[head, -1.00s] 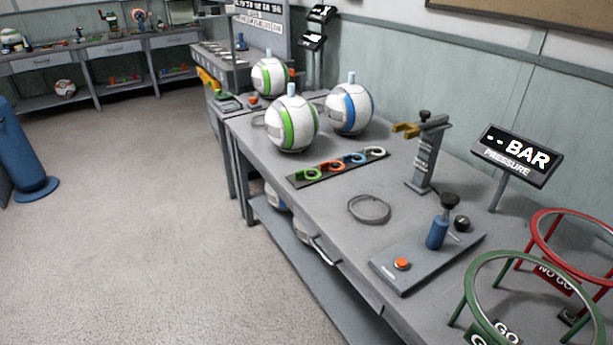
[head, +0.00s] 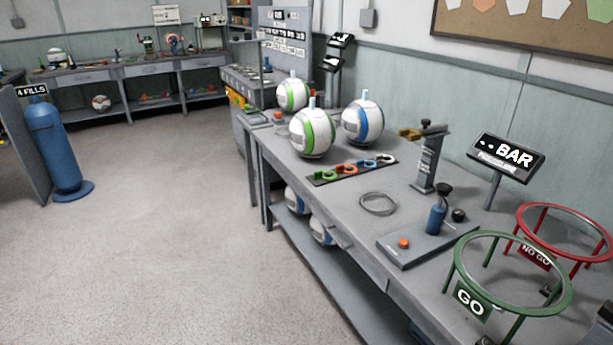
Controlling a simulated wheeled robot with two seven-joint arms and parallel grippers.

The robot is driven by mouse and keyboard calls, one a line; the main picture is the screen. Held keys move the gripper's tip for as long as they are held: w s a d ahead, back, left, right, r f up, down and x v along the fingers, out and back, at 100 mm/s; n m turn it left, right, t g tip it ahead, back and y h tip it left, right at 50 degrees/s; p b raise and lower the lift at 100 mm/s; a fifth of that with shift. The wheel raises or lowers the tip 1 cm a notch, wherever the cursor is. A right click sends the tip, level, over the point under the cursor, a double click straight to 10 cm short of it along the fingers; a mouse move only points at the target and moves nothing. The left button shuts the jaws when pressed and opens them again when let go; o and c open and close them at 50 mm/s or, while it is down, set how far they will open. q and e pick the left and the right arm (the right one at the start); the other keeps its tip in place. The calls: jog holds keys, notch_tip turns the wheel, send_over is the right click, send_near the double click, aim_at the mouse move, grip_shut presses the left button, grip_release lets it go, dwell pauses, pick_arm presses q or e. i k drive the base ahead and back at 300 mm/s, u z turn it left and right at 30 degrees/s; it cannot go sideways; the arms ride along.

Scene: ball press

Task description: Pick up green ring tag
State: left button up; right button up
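The green ring tag (head: 326,175) lies at the left end of a dark strip (head: 353,173) on the grey workbench. Beside it on the strip, going right, are an orange-red ring tag (head: 346,168), a blue one (head: 367,164) and a white one (head: 385,159). Neither of my grippers shows in the head view.
Balls with green (head: 312,134) and blue (head: 363,122) bands stand behind the strip. A grey loop (head: 377,203), a pump plate (head: 408,249), a post stand (head: 427,160), a pressure display (head: 507,157) and green (head: 512,273) and red (head: 565,232) ring gauges stand to the right. Open floor lies left.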

aim_at(319, 174)
jog(key=u, duration=0.75)
jog(key=i, duration=1.65)
jog(key=z, duration=0.25)
jog(key=i, duration=1.2)
jog(key=z, duration=1.35)
jog(key=i, duration=0.2)
jog(key=z, duration=0.1)
